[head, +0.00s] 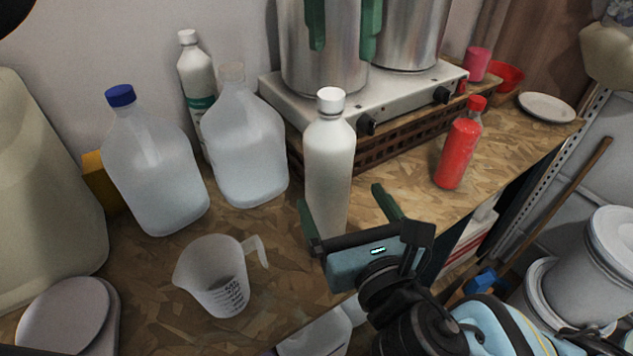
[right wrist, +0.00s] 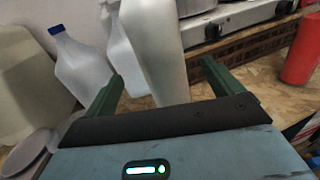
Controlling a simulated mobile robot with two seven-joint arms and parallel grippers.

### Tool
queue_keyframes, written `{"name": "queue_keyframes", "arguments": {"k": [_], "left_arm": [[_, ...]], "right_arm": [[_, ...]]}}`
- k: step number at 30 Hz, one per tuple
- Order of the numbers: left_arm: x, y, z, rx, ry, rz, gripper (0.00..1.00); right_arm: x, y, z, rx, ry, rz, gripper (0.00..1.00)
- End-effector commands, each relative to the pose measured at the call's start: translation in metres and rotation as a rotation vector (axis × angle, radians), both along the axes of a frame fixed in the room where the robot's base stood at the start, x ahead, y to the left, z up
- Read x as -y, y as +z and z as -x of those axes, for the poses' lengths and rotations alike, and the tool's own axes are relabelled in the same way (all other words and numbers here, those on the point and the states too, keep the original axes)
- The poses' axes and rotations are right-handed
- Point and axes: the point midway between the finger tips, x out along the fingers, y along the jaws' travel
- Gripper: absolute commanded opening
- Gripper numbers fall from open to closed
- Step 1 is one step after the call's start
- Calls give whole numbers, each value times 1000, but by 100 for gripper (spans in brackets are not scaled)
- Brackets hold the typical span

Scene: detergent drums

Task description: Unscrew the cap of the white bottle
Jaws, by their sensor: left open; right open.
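The white bottle (head: 330,160) stands upright on the wooden counter in front of the stove, with its white cap (head: 331,100) on top. In the right wrist view the bottle (right wrist: 153,45) shows without its top. My right gripper (head: 341,197) is open at the bottle's lower part, one green finger to each side in the picture. I cannot tell whether the fingertips reach around it. My left gripper (head: 341,55) is open and empty above the cap, in front of the steel pot. Its fingers point down, and the rest is out of frame.
Two clear jugs (head: 150,175) (head: 245,150) and another white bottle (head: 195,75) stand left of the bottle. A measuring cup (head: 215,275) is nearer the front. A stove (head: 400,105) with pots stands behind. A red bottle (head: 458,150) is to the right.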

Motion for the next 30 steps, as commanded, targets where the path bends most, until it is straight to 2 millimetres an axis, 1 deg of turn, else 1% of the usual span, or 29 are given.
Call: {"name": "queue_keyframes", "arguments": {"k": [1, 3, 8, 11, 14, 24, 30], "left_arm": [[-4, 7, -1, 20, 13, -19, 49], [-8, 11, -1, 30, 24, -36, 49], [-9, 13, -1, 34, 28, -40, 49], [-9, 12, -1, 33, 27, -39, 49], [-9, 12, -1, 33, 26, -39, 49], [-9, 12, -1, 32, 26, -38, 49], [-9, 12, -1, 32, 25, -37, 49]], "right_arm": [[1, 2, 1, 11, -1, 16, 92], [1, 3, 1, 19, -2, 28, 92], [1, 3, 1, 22, -2, 34, 92], [-1, 3, -3, 23, -3, 33, 92], [-4, 3, -11, 23, -3, 33, 92], [-20, 3, -56, 21, -4, 32, 92], [-25, 3, -70, 20, -2, 31, 92]]}}
